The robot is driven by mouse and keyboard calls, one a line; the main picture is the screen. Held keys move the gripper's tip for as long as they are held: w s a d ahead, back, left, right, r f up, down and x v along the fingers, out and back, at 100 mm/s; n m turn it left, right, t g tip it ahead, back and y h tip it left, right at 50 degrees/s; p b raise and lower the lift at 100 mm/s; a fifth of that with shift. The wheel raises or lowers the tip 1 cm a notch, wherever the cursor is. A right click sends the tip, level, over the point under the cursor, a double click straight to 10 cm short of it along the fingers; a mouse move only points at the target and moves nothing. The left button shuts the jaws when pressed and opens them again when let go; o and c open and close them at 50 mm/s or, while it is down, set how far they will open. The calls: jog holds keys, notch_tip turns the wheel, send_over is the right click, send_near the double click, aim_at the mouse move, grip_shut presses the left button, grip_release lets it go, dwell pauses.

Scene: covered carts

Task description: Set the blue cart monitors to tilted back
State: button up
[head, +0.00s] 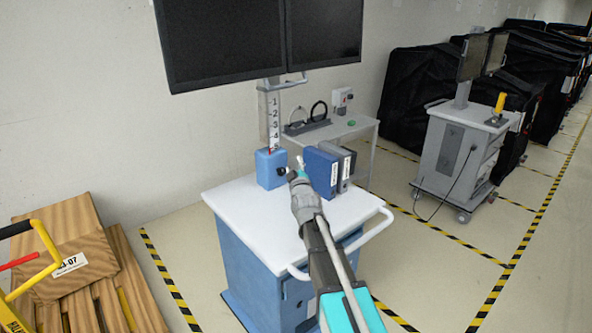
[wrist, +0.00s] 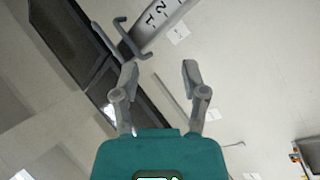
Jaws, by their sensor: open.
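The blue cart (head: 250,250) has a white top and two dark monitors (head: 220,40) side by side on a post. The post (head: 268,115) carries a numbered scale and rises from a blue block (head: 270,168). The monitors' exact tilt is hard to tell. My gripper (head: 293,168) is above the cart top, in front of the block in the picture. In the wrist view my gripper (wrist: 160,68) is open, with nothing between its fingers. There the monitors (wrist: 75,40), numbered post (wrist: 163,20) and a grey bent handle (wrist: 128,40) lie beyond the left finger; contact is not clear.
Blue and dark binders (head: 328,168) stand on the cart top beside my arm. A white rail (head: 375,228) edges the cart. A grey shelf (head: 345,130) stands behind; a grey cart (head: 455,150) is right. Wooden pallets (head: 85,260) are left. Floor between carts is clear.

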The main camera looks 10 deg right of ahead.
jog(key=shift+s+f+g, duration=0.1)
jog(key=shift+f+g, duration=0.2)
jog(key=shift+f, duration=0.05)
jog(key=shift+c, duration=0.2)
jog(key=shift+f, duration=0.1)
jog(key=c, duration=0.4)
jog(key=shift+s+f, duration=0.2)
jog(key=shift+f, duration=0.05)
jog(key=shift+c, duration=1.2)
jog(key=s+f+g, duration=0.1)
jog(key=f, duration=0.1)
jog(key=s+f+m+g, duration=0.1)
jog(key=s+f+g, duration=0.1)
jog(key=f, duration=0.1)
jog(key=s+f+m+g, duration=0.1)
jog(key=f+g, duration=0.1)
jog(key=shift+s+a+f+y, duration=0.1)
jog(key=shift+s+f+y, duration=0.05)
jog(key=shift+s+y, duration=0.2)
grip_shut()
jog(key=s+f+m+g, duration=0.3)
jog(key=s+f+g, duration=0.3)
jog(key=s, duration=0.8)
jog(key=s+d+f+m+g, duration=0.1)
jog(key=s+f+m+g, duration=0.3)
jog(key=s, duration=1.1)
notch_tip(320, 180, down, 3)
jog(key=g, duration=0.4)
jog(key=shift+s, duration=0.2)
